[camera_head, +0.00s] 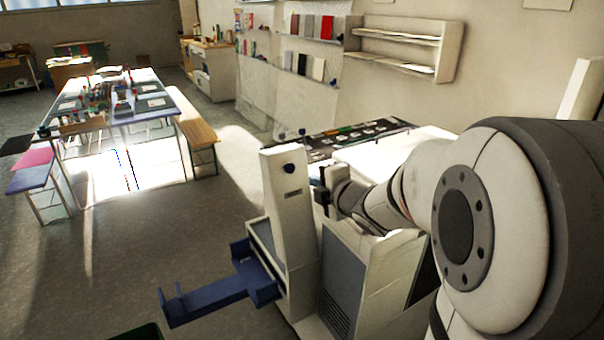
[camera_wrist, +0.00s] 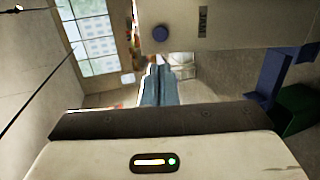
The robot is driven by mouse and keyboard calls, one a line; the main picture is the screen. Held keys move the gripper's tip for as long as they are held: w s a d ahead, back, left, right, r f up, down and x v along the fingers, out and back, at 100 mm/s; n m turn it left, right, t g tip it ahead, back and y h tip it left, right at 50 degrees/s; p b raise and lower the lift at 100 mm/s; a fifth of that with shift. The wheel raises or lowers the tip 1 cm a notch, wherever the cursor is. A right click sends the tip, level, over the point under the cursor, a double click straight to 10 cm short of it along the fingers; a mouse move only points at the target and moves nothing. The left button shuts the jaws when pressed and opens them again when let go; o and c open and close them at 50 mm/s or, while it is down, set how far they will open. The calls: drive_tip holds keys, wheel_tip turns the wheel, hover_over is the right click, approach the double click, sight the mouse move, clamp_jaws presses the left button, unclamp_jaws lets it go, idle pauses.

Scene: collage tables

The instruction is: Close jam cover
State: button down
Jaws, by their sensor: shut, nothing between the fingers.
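The jam cover appears to be the tall pale panel (camera_head: 287,215) standing upright on the machine (camera_head: 362,290) in the head view. It has a round dark blue knob (camera_head: 289,167) near its top. In the wrist view the pale panel (camera_wrist: 235,25) fills the upper right, with its blue knob (camera_wrist: 160,33) and a small dark label. My gripper (camera_head: 321,190) is just right of the panel in the head view. Its fingers (camera_wrist: 156,86) are shut and empty in the wrist view, pointing toward the panel's knob side. I cannot tell whether they touch the panel.
A blue tray (camera_head: 222,298) juts out from the machine's lower left and also shows at the right of the wrist view (camera_wrist: 270,75). A table (camera_head: 375,150) with cards stands behind the machine. A work table and benches are at the far left. Floor between is clear.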

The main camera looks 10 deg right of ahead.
sight(290, 169)
drive_tip(key=p+x, duration=0.1)
drive_tip(key=x, duration=1.1)
drive_tip(key=shift+w, duration=0.1)
